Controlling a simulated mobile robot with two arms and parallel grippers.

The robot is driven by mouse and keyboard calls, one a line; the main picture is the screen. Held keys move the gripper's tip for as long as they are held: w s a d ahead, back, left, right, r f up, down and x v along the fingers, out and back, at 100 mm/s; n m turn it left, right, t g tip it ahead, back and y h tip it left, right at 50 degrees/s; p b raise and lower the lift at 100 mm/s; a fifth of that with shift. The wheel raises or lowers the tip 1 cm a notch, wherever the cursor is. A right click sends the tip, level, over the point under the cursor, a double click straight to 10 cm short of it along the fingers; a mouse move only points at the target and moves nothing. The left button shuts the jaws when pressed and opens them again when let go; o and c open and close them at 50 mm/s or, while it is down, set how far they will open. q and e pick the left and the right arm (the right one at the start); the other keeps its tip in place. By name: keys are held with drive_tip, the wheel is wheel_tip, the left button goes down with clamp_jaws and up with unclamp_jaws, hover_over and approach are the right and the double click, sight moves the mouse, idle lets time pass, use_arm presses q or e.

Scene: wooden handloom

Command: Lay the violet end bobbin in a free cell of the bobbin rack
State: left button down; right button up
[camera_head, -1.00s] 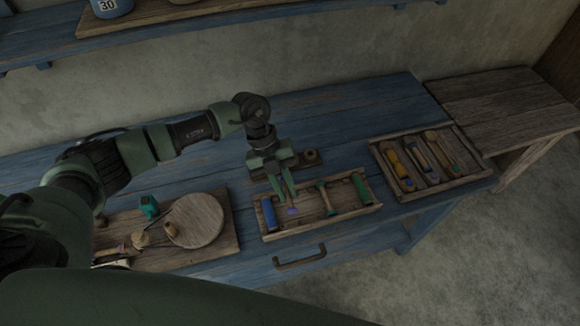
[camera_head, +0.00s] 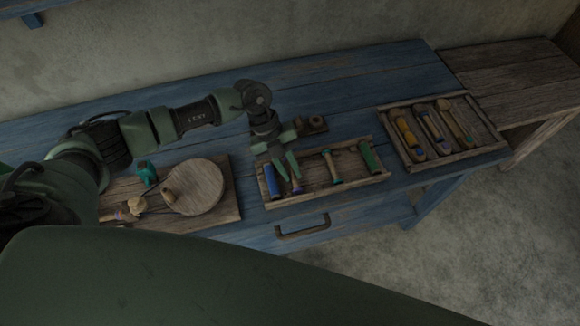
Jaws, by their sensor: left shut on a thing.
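The bobbin rack (camera_head: 330,193) is a shallow wooden tray near the front edge of the blue bench. My left gripper (camera_head: 289,177) points down into its left part and is shut on the violet end bobbin (camera_head: 297,187). Only a small violet end shows below the fingers; whether it touches the rack floor I cannot tell. A blue bobbin (camera_head: 272,183) lies just left of it. A bobbin with teal ends (camera_head: 333,170) lies in the middle, and a green bobbin (camera_head: 370,157) lies at the right. My right gripper is out of view.
A wooden tray of shuttles (camera_head: 467,149) stands to the right. At left is a board (camera_head: 228,212) with a round wooden disc (camera_head: 195,188) and small items. A small wooden block (camera_head: 313,125) lies behind the rack. A drawer handle (camera_head: 302,230) sticks out in front.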

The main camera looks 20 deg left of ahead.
use_arm(q)
drive_tip(key=shift+f, duration=0.25)
drive_tip(key=c, duration=1.5)
unclamp_jaws()
drive_tip(key=shift+o, duration=1.2)
drive_tip(key=shift+a+r, duration=0.3)
drive_tip(key=shift+r, duration=0.1)
drive_tip(key=b+v, duration=0.1)
drive_tip(key=v, duration=0.6)
drive_tip(key=shift+d+b, duration=0.2)
drive_tip(key=shift+b, duration=0.15)
drive_tip(key=shift+w, duration=0.1)
